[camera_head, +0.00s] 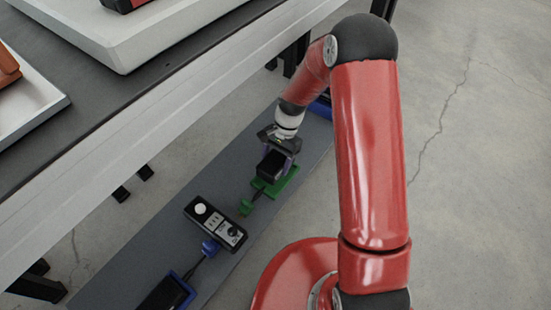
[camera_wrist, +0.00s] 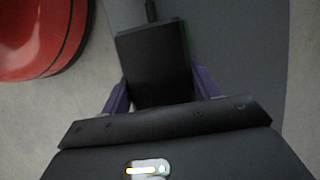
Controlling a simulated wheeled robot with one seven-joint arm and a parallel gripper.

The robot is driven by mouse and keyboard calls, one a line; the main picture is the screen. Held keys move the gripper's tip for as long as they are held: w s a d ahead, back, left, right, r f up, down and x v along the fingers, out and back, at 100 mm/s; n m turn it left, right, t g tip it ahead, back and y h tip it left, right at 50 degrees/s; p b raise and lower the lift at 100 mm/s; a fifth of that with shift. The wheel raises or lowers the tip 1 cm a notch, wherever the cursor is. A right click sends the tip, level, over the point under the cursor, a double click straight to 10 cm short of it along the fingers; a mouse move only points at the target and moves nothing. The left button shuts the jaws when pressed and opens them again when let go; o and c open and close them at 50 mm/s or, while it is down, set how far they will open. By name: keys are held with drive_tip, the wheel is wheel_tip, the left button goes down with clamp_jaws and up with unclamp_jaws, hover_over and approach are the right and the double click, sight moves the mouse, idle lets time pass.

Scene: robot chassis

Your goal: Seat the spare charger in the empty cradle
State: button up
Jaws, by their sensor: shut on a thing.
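The charger is a black block (camera_head: 271,165) between the fingers of my gripper (camera_head: 277,160). The wrist view shows the same block (camera_wrist: 155,65) between my two purple fingers (camera_wrist: 160,92), with a dark cord (camera_wrist: 151,10) leaving its far end. A green cradle (camera_head: 287,183) lies right at the charger, partly hidden by it and my gripper. A green strip also shows beside the block in the wrist view. I cannot tell whether the charger rests in the cradle or hovers over it. A green plug (camera_head: 246,207) lies on the cord side.
A black panel (camera_head: 215,223) with a white button and sockets lies on the grey strip (camera_head: 225,265). A blue plug (camera_head: 209,248) at its edge is corded to a black block in a blue cradle (camera_head: 183,290). A table with trays (camera_head: 121,61) stands at left.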

sight(280, 155)
drive_tip(key=shift+f, duration=0.75)
drive_tip(key=shift+f+b, duration=0.8)
drive_tip(key=shift+f, duration=0.55)
idle(1.4)
drive_tip(key=o, duration=1.5)
drive_tip(key=p+v, duration=0.1)
drive_tip(key=v, duration=0.6)
drive_tip(key=shift+w+d+r+p, duration=0.1)
drive_tip(key=shift+w+r+p, duration=0.05)
drive_tip(key=shift+r+p, duration=0.2)
